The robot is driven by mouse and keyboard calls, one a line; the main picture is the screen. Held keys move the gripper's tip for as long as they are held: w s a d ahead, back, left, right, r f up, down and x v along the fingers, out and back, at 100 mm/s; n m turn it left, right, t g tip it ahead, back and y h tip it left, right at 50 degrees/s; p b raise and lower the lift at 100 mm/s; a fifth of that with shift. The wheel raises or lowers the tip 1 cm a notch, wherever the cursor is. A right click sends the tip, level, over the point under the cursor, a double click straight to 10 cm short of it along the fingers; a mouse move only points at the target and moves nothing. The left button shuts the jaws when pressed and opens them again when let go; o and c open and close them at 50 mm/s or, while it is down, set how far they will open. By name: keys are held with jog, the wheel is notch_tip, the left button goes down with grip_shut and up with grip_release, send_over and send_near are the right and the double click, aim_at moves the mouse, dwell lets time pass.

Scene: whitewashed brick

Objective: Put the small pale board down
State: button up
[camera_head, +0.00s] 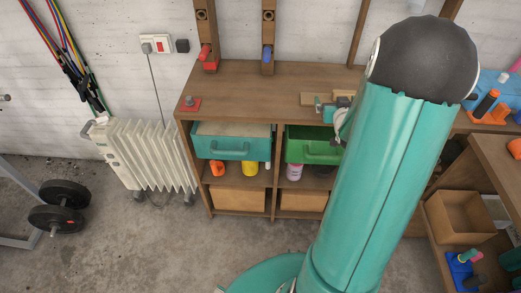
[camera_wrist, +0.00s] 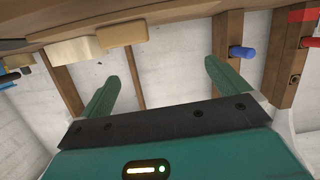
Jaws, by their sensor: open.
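My gripper (camera_wrist: 160,72) is open in the wrist view, its two green fingers spread with only wall and a wooden post behind the gap. The small pale board (camera_wrist: 72,50) is outside the fingers, at the upper left of this inverted-looking view, at the wooden top's edge. A browner board (camera_wrist: 122,32) is beside it. My arm hides most of my gripper there.
The wooden cabinet top (camera_head: 235,88) is mostly clear on the left, with a red-based item (camera_head: 190,104) near its left edge. Below are a teal drawer (camera_head: 228,147) and a green drawer (camera_head: 303,150). Wall posts carry red (camera_head: 206,55) and blue (camera_head: 267,54) pieces. A radiator (camera_head: 145,155) stands left.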

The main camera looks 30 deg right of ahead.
jog(key=a+r+n+g+y, duration=0.1)
jog(key=a+r+g, duration=0.1)
jog(key=a+r, duration=0.5)
jog(key=a+r+n+g+y, duration=0.1)
jog(key=a+r+y, duration=0.15)
jog(key=a, duration=0.85)
jog(key=s+a+r+n+g+y, duration=0.1)
jog(key=s+a+r+g, duration=0.1)
jog(key=s+a, duration=0.7)
jog(key=s+a+r+n+g+y, duration=0.2)
jog(key=s+a, duration=0.7)
jog(key=a, duration=0.1)
jog(key=shift+s+a+g, duration=0.2)
jog(key=shift+a+g, duration=0.1)
jog(key=shift+a, duration=0.05)
